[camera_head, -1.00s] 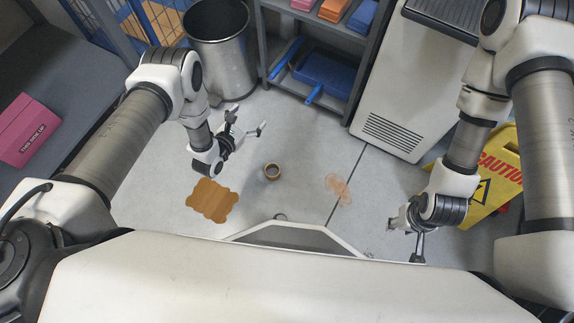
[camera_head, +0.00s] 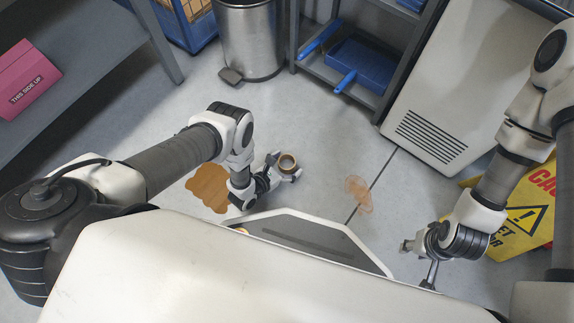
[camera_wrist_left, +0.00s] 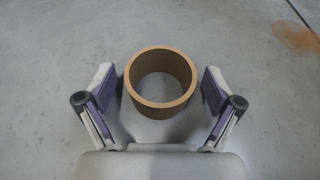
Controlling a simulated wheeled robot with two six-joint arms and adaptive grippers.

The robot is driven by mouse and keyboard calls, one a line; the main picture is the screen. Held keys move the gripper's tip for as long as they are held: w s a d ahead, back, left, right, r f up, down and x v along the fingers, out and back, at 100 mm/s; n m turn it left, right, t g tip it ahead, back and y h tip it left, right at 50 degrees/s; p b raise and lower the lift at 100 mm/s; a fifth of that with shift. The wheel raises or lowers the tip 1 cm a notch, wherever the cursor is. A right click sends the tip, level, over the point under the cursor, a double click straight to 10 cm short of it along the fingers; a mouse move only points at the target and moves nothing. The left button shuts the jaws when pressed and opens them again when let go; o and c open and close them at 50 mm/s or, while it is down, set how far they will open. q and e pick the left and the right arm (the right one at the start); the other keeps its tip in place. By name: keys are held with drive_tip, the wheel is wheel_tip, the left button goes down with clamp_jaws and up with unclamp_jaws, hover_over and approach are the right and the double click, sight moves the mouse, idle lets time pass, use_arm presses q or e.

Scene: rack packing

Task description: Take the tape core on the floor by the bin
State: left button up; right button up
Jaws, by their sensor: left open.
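The tape core (camera_head: 287,163) is a short brown cardboard ring on the grey floor. It also shows in the left wrist view (camera_wrist_left: 160,84), between the two fingers, with a gap on each side. My left gripper (camera_head: 283,171) is open around it; in the left wrist view its fingertips (camera_wrist_left: 160,86) are level with the ring and do not visibly touch it. The metal bin (camera_head: 250,40) stands further back, behind the ring. My right gripper (camera_head: 420,262) is at the lower right, away from the ring; its finger gap is too small to read.
A brown stain (camera_head: 209,188) and a fainter one (camera_head: 358,194) mark the floor. A yellow caution sign (camera_head: 515,215) lies at the right. A shelf with a blue dustpan (camera_head: 362,66) and a white cabinet (camera_head: 440,90) stand behind. A pink box (camera_head: 24,78) rests on the left shelf.

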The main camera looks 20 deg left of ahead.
use_arm(q)
drive_tip(key=shift+r, duration=0.1)
drive_tip(key=shift+c, duration=0.6)
drive_tip(key=c, duration=0.9)
